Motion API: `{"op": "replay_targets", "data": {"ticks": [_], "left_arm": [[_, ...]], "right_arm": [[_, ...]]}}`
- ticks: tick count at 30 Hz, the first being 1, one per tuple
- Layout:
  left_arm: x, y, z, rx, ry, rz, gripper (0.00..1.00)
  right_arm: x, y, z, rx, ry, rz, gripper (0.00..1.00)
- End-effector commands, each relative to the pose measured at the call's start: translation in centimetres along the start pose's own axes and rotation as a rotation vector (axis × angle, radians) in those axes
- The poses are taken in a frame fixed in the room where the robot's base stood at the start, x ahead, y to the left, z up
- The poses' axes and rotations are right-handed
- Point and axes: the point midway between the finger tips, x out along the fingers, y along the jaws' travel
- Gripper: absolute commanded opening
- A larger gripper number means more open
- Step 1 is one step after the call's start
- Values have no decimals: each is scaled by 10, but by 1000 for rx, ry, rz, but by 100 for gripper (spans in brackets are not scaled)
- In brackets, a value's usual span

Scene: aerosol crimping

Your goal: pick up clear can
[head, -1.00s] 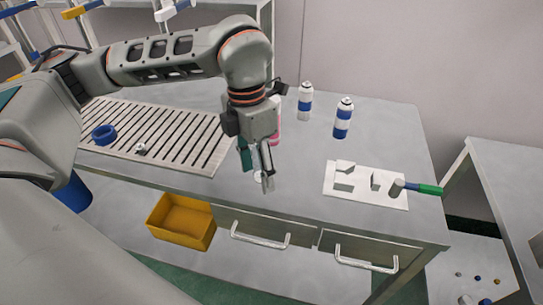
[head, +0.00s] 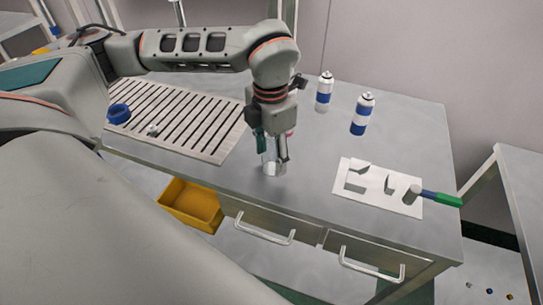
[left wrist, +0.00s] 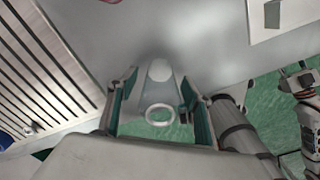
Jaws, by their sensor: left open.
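The clear can (head: 271,166) is transparent and stands upright near the front edge of the table. My left gripper (head: 272,148) points down over it, open, with one finger on each side of the can. In the left wrist view the can's round rim (left wrist: 159,115) shows between the two open fingers of the left gripper (left wrist: 158,100). Whether the fingers touch the can cannot be told. My right gripper does not show in the head view.
Two white-and-blue spray cans (head: 324,91) (head: 362,113) stand behind to the right. A white plate with cutouts (head: 350,194) and a green-blue-handled tool (head: 440,198) lie at the right. A slatted rack (head: 180,118) with a blue ring (head: 118,113) is at the left. A yellow bin (head: 190,203) sits below.

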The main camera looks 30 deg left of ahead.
Motion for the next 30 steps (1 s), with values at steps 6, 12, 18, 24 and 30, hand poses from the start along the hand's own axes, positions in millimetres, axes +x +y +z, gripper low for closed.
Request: {"op": "replay_targets", "data": {"ticks": [6,12,18,24,30], "left_arm": [[20,0,0,0,1,-1,50],[20,0,0,0,0,-1,50],[20,0,0,0,0,-1,10],[20,0,0,0,0,-1,10],[16,0,1,0,-2,0,10]], "right_arm": [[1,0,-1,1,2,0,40],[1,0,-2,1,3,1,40],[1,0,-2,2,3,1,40],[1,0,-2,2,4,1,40],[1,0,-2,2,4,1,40]]}}
